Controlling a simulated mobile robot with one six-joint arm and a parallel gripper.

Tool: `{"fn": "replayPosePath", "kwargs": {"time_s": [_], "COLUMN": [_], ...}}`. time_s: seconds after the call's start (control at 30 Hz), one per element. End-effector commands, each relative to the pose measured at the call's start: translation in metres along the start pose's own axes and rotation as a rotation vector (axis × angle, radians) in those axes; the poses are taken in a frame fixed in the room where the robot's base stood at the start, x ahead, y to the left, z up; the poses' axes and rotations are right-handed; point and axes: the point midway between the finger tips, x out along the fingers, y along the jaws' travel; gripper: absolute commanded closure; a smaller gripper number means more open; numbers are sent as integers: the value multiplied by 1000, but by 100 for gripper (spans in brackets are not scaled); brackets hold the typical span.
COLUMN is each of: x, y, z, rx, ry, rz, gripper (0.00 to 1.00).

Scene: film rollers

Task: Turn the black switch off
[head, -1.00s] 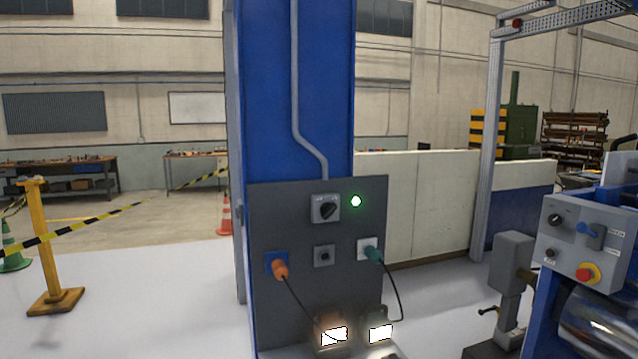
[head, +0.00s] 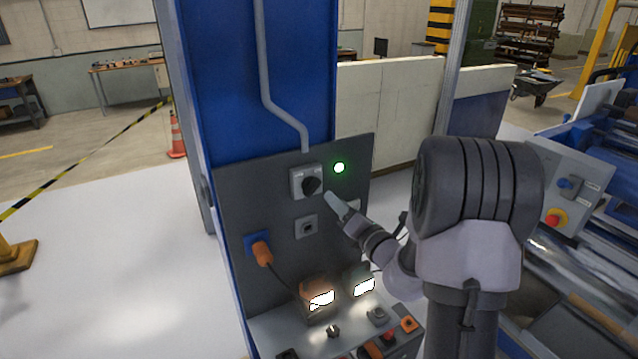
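The black switch (head: 311,186) is a round rotary knob on a small grey box, high on the dark grey panel (head: 235,215) fixed to the blue column. A green lamp (head: 339,168) glows just right of it. My gripper (head: 334,200) is in front of the panel, just below and right of the switch, its tip pointing up and left toward it. I cannot tell whether the tip touches the knob. The fingers look close together, but their opening is not clear from here. The knob's exact angle is hard to make out.
Below the switch are a small grey socket (head: 306,228) and an orange plug (head: 261,253) in a blue socket. A console (head: 290,335) with lit lamps and buttons sits lower. A machine with a red button (head: 556,218) stands right. White floor lies open at left.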

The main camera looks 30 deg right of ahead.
Motion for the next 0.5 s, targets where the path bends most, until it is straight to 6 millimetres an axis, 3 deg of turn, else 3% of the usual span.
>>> {"fn": "replayPosePath", "kwargs": {"time_s": [0.2,0.33,0.5], "x": [59,79,88], "y": [1,1,1], "z": [-1,0,-1], "rx": [-2,-2,-1], "ry": [2,1,2], "rz": [3,2,2], "gripper": [62,62,62]}}
